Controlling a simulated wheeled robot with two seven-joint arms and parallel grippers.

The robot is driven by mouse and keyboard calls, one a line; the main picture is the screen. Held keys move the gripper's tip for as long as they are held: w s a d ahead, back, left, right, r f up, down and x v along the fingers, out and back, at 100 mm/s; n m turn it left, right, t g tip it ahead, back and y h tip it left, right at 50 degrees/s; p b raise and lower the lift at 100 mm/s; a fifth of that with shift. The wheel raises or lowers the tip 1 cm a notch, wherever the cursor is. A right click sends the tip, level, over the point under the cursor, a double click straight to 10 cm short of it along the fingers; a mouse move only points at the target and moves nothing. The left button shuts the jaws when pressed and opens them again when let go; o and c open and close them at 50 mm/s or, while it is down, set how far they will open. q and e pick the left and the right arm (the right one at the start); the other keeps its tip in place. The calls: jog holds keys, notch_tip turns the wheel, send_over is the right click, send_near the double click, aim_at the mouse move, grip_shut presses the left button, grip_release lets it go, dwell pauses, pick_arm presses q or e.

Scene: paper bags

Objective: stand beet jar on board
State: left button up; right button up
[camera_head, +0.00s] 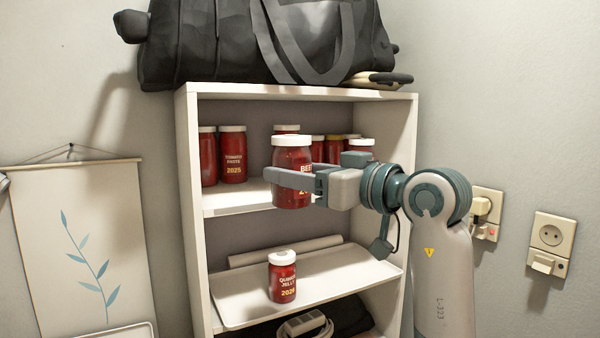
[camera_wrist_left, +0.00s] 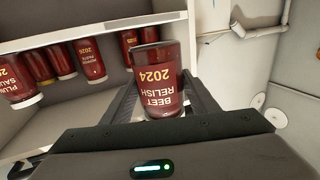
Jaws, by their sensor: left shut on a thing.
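The beet jar (camera_head: 292,155), red with a white lid and a label starting "BEE", is held upright in front of the upper shelf by my left gripper (camera_head: 282,179). One finger crosses the jar's front; the other is hidden behind it. In the left wrist view the same jar (camera_wrist_left: 158,85) reads "BEET RELISH 2024" upside down, between the two fingers. A pale, flat board (camera_head: 240,312) with a raised edge lies on the lower shelf, apart from the held jar. A quince jelly jar (camera_head: 282,276) stands upright on it. My right gripper is not in view.
Several red jars, including a tomato paste jar (camera_head: 233,158), stand on the upper shelf behind the held jar. A rolled item (camera_head: 285,250) lies behind the quince jar. The board is clear to the right of that jar. Cabinet side walls flank the shelves.

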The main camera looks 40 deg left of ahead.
pick_arm(q)
jog(key=shift+w+a+f+p, duration=0.2)
jog(key=shift+w+a+p, duration=0.85)
jog(key=shift+a, duration=1.6)
jog(key=shift+w+a+f+p, duration=0.2)
jog(key=shift+w+a+p, duration=0.2)
jog(key=shift+w+a, duration=1.8)
jog(key=shift+w+a+f+p, duration=0.2)
jog(key=shift+w+a+p, duration=0.6)
jog(key=shift+a, duration=2.35)
jog(key=shift+w+a+f, duration=0.15)
jog(key=shift+f, duration=0.05)
jog(key=shift+f+b, duration=0.45)
jog(key=shift+b, duration=0.2)
jog(key=o, duration=0.9)
jog(key=shift+c, duration=0.2)
jog(key=shift+o, duration=0.6)
jog(key=shift+f, duration=0.1)
jog(key=o, duration=0.6)
jog(key=shift+c, duration=0.2)
